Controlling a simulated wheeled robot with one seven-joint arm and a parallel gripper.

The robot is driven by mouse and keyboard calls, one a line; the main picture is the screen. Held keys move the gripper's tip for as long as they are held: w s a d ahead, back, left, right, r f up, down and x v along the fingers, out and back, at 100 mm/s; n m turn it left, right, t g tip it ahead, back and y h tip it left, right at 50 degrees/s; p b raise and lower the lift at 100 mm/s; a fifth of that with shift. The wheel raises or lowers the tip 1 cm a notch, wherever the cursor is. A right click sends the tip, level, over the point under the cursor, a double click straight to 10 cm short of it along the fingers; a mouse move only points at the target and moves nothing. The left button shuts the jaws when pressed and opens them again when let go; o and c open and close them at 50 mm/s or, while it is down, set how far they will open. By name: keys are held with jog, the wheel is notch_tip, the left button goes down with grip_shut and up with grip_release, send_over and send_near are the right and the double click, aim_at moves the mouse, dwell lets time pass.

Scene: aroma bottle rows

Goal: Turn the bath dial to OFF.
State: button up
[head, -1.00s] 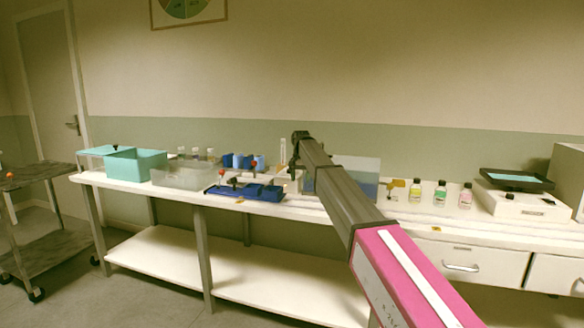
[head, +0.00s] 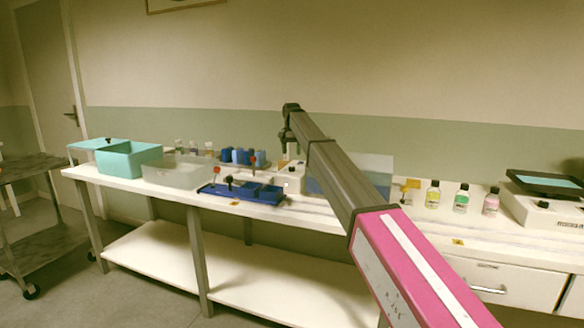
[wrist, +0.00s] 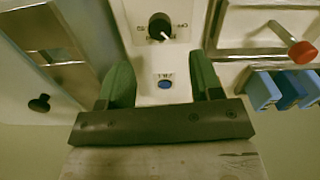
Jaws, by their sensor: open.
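The bath dial (wrist: 160,27) is a black round knob with a white pointer on a pale panel, at the top of the wrist view. The pointer slants down to the right; small labels flank the knob but are too blurred to read surely. A blue button (wrist: 165,85) is below it in the picture. My gripper (wrist: 162,78) is open, its two green fingers apart and empty, with the dial beyond the tips.
A red knob (wrist: 302,52) and blue blocks (wrist: 263,90) lie right of the fingers in the wrist view.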

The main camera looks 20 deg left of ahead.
aim_at(292, 169)
notch_tip(292, 169, down, 8)
jog(key=shift+r, duration=0.1)
jog(key=c, duration=0.9)
